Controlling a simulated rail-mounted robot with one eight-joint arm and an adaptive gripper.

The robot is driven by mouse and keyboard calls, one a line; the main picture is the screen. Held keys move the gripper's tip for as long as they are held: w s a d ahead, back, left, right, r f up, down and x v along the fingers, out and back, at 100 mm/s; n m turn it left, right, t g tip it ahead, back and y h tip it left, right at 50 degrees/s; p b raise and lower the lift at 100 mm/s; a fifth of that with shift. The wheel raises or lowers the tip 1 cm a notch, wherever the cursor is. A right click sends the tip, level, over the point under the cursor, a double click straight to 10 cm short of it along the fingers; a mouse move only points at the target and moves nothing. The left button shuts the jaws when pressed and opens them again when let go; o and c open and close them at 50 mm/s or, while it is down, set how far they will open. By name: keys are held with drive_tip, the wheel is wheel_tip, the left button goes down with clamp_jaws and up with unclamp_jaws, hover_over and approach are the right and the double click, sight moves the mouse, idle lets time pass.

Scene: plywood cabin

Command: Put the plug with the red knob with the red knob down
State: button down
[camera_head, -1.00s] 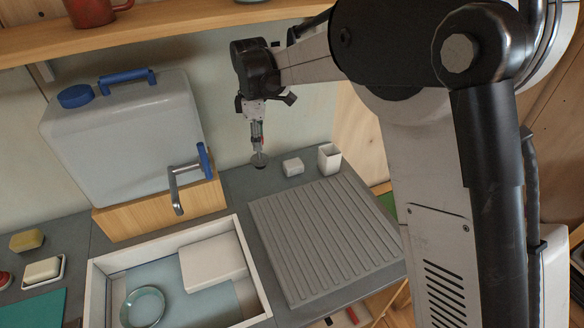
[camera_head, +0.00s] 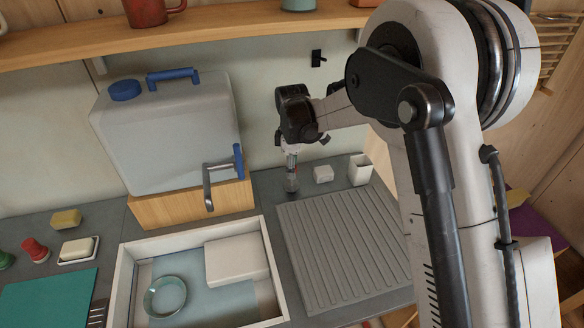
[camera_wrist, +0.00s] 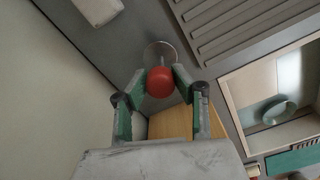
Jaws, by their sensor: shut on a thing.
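My gripper (camera_head: 291,160) points down above the back of the counter, right of the water canister. In the wrist view its two fingertips (camera_wrist: 160,84) are closed on the red knob (camera_wrist: 160,82) of a plug. The plug's grey disc (camera_wrist: 157,53) lies beyond the knob, away from my gripper. In the head view the disc (camera_head: 292,186) hangs below the fingers, so the knob is on top. I cannot tell whether the disc touches the counter.
The ridged drainboard (camera_head: 340,245) lies in front, beside the sink (camera_head: 268,250). A tap (camera_head: 208,185) and canister (camera_head: 170,130) stand left.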

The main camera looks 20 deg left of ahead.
drive_tip(key=shift+f, duration=0.1)
drive_tip(key=c, duration=1.9)
unclamp_jaws()
drive_tip(key=shift+f, duration=0.1)
drive_tip(key=o, duration=0.5)
wheel_tip(320, 180, up, 12)
drive_tip(key=shift+r+b, duration=0.25)
drive_tip(key=shift+b, duration=0.2)
